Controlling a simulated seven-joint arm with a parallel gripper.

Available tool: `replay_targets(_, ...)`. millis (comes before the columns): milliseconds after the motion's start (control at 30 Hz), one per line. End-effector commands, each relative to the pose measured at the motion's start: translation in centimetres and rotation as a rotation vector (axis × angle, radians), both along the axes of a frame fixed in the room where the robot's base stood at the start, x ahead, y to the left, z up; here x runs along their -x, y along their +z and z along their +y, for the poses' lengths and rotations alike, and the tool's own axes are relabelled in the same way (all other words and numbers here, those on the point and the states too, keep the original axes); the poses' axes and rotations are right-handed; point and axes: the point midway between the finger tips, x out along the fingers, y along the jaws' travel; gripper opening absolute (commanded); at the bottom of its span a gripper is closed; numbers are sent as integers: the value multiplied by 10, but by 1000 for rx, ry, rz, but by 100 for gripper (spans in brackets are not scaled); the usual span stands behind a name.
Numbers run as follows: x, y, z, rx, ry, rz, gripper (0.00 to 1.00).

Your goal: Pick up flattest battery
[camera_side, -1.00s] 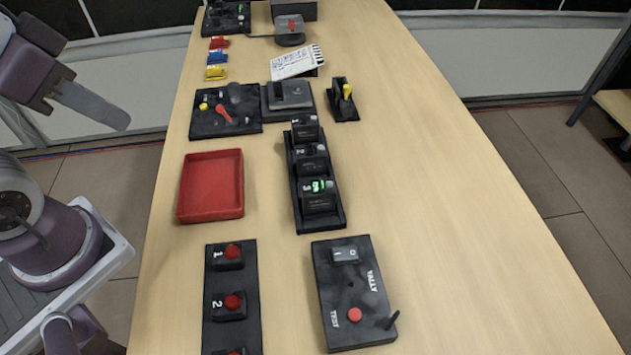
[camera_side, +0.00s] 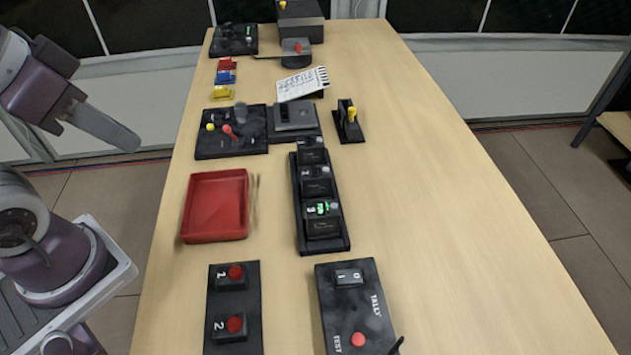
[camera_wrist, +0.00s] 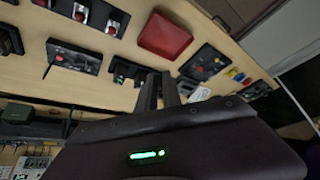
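Three black batteries stand in a long black rack (camera_side: 343,246), in slots numbered 1, 2 and 3: the far battery (camera_side: 312,155), the middle battery (camera_side: 317,186) and the near battery (camera_side: 323,226). The near one has a bright green display beside it; the other two displays are too small to read. The rack is small and partly hidden behind my fingers in the wrist view. My gripper (camera_side: 112,130) is high at the left of the table, well away from the rack. In the wrist view, its two dark fingers (camera_wrist: 160,90) stand apart with nothing seen between them.
An empty red tray (camera_side: 215,205) lies left of the rack. A black panel with red buttons (camera_side: 236,292) and a tally box (camera_side: 352,310) stand nearer. A control panel (camera_side: 230,145), a grey device (camera_side: 294,117) and a yellow-lever unit (camera_side: 349,125) stand beyond. The table's right side is clear.

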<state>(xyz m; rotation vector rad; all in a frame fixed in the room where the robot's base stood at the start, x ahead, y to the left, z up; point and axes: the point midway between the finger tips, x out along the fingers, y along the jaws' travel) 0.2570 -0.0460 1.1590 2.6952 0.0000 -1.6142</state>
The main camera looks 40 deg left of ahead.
Motion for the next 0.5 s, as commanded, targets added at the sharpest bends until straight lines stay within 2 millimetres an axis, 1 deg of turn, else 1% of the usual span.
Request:
replay_targets(33, 0, 0, 0, 0, 0, 0, 22)
replay_targets(167, 0, 0, 0, 0, 0, 0, 47)
replay_targets(200, 0, 0, 0, 0, 0, 0, 55)
replay_targets(233, 0, 0, 0, 0, 0, 0, 60)
replay_targets(500, 0, 0, 0, 0, 0, 0, 60)
